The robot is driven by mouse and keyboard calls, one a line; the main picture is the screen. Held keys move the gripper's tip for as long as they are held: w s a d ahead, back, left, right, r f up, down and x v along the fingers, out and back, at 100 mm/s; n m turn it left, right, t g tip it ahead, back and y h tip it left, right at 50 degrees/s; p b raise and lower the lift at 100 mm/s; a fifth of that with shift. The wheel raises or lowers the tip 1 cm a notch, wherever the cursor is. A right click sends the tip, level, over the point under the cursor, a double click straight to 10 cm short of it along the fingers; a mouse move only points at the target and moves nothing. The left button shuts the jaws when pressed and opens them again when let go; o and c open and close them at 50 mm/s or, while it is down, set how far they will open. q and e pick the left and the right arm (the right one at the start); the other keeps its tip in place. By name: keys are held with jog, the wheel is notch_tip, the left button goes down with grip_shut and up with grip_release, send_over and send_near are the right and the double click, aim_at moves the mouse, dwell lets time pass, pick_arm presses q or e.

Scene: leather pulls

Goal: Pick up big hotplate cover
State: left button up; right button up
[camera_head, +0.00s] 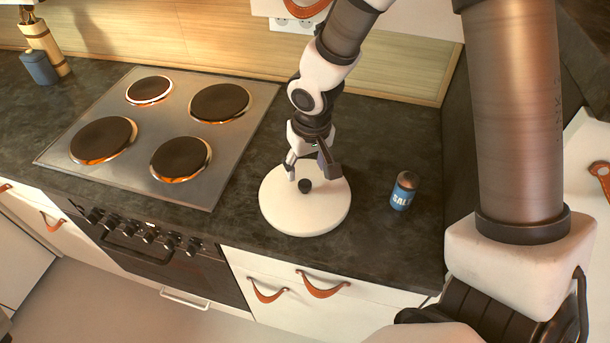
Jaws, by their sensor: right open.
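The big hotplate cover (305,217) is a round white disc with a small black knob (305,186) in its middle. It lies flat on the dark countertop, to the right of the stove. My right gripper (311,178) is over the back part of the cover, pointing down, with its fingers apart. The knob shows between and just below the fingertips; I cannot tell whether they touch it. My left gripper does not show.
A blue salt can (403,190) stands right of the cover. The stove (180,128) with several bare hotplates is on the left. A blue cup (39,68) and a wooden utensil holder (45,47) stand at the far left. The counter's front edge runs close to the cover.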

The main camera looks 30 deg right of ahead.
aim_at(305, 184)
jog(key=shift+s+a+f, duration=0.15)
jog(key=shift+a+f, duration=0.05)
jog(key=shift+f, duration=0.3)
jog(key=shift+s+a+f, duration=0.1)
jog(key=shift+a+f, duration=0.1)
jog(key=shift+f, duration=0.3)
jog(key=f, duration=0.1)
jog(key=w+f, duration=0.1)
jog(key=f, duration=0.1)
jog(key=d+f+b, duration=0.1)
jog(key=shift+w+f, duration=0.2)
jog(key=shift+f, duration=0.05)
jog(key=shift+s+a+r, duration=0.15)
jog(key=shift+s+r, duration=0.05)
jog(key=shift+c, duration=1)
grip_shut()
